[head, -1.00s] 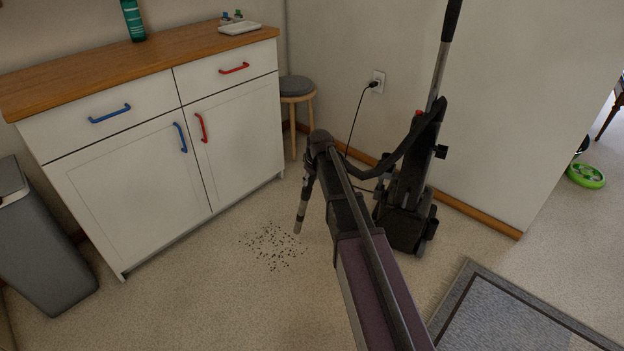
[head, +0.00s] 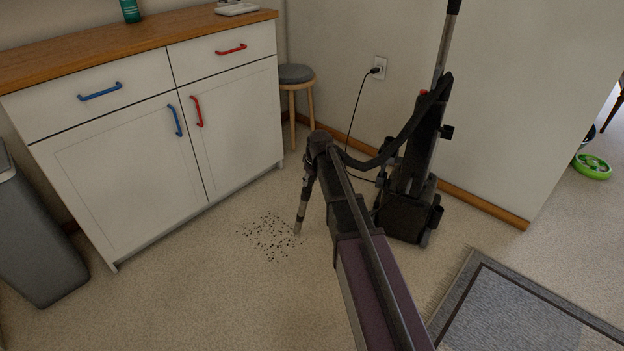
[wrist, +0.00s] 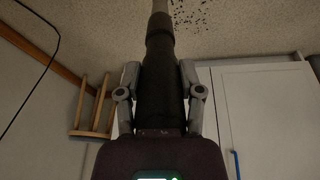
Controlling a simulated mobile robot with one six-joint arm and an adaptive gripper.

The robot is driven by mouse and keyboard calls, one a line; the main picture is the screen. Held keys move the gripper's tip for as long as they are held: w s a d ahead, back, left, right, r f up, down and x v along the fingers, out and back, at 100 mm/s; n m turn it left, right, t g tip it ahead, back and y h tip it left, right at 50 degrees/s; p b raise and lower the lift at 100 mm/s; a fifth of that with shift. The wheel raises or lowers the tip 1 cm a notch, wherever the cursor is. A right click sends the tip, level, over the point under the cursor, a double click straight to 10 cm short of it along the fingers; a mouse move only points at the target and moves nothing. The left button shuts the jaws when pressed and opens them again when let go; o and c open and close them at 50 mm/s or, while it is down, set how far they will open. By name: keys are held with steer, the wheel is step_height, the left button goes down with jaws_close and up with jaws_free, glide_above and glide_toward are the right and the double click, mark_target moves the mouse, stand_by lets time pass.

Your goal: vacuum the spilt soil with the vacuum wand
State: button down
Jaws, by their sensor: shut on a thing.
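The spilt soil (head: 268,238) is a patch of dark specks on the beige carpet in front of the white cabinet. It also shows at the top of the wrist view (wrist: 190,14). My gripper (wrist: 160,85) is shut on the dark vacuum wand (wrist: 162,60), with one finger on each side of it. In the head view the wand (head: 301,212) points down, its pale tip at the right edge of the soil. I cannot tell whether the tip touches the carpet. The black upright vacuum (head: 408,200) stands right of my arm, with its hose running toward the wand.
The cabinet (head: 130,180) with a wooden top stands behind the soil. A grey bin (head: 35,240) is at the left and a stool (head: 297,90) at the back. A cord runs from the wall outlet (head: 379,67). A grey rug (head: 510,315) lies at the right. Carpet in front is clear.

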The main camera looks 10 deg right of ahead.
steer(key=shift+f+b, duration=1.05)
steer(key=shift+f, duration=0.3)
steer(key=shift+s+a, duration=0.1)
steer(key=s+a, duration=0.3)
steer(key=a, duration=0.2)
steer(key=shift+s, duration=0.4)
stand_by(0.5)
steer(key=shift+s+a, duration=0.1)
steer(key=shift+a, duration=0.1)
stand_by(0.4)
steer(key=s+a, duration=0.3)
steer(key=a, duration=0.2)
steer(key=shift+s+a, duration=0.15)
steer(key=shift+s, duration=0.25)
stand_by(0.5)
stand_by(0.6)
steer(key=w+a, duration=0.4)
steer(key=w, duration=0.1)
steer(key=shift+w, duration=0.35)
stand_by(0.6)
stand_by(0.4)
